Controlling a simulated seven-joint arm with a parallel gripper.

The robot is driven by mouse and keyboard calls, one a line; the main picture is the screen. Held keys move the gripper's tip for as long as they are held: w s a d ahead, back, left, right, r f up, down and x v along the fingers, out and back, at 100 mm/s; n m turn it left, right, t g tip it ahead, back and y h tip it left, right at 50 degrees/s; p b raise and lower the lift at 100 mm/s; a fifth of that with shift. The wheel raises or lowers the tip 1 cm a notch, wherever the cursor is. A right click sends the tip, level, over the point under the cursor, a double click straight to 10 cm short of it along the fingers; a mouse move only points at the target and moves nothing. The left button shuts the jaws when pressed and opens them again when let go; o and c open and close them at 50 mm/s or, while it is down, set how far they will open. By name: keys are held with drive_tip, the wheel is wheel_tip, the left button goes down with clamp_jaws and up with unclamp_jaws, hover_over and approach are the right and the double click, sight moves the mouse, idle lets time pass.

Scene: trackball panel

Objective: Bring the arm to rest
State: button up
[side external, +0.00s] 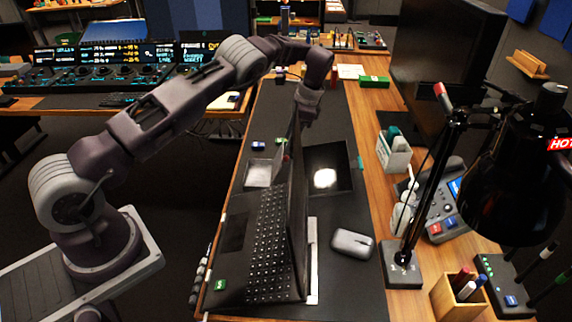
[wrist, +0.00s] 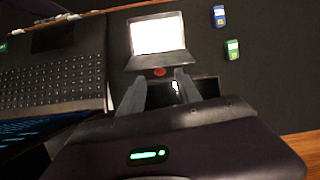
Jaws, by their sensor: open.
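My gripper (side external: 306,108) hangs in the side external view above the dark desk mat, just beyond the upper edge of the open laptop's screen. In the wrist view its two grey fingers (wrist: 160,76) are spread apart. A small red ball (wrist: 160,72) shows between the fingertips, at the near edge of a grey panel (wrist: 128,64) with a bright white face. I cannot tell the height between fingers and ball. The panel also shows in the side external view (side external: 259,172), partly hidden by the laptop. Nothing shows held in the fingers.
The open laptop (side external: 268,235) stands close to my gripper. A black tablet (side external: 325,160) lies right of it, near a mouse (side external: 352,243). Blue (wrist: 219,15) and green (wrist: 232,48) blocks lie beyond the panel. A black lamp (side external: 515,190) and monitor (side external: 440,70) stand right.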

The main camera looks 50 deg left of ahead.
wheel_tip(320, 180, up, 13)
drive_tip(key=s+d+n+t+h, duration=0.1)
drive_tip(key=s+d+n+t, duration=0.1)
drive_tip(key=n, duration=0.1)
drive_tip(key=s+d+r+n+t+h, duration=0.1)
drive_tip(key=s+d+r, duration=0.2)
drive_tip(key=s+r, duration=0.35)
drive_tip(key=s+d+r+n+t, duration=0.1)
drive_tip(key=s+d+r+n, duration=0.15)
drive_tip(key=s+r, duration=0.35)
drive_tip(key=s+d+t, duration=0.2)
drive_tip(key=s+d, duration=0.1)
drive_tip(key=s, duration=0.8)
drive_tip(key=s+d+n+t, duration=0.1)
drive_tip(key=s+d, duration=0.3)
drive_tip(key=s, duration=0.8)
drive_tip(key=shift+d+f+t, duration=0.25)
drive_tip(key=shift+f+t, duration=0.1)
drive_tip(key=shift+t, duration=0.15)
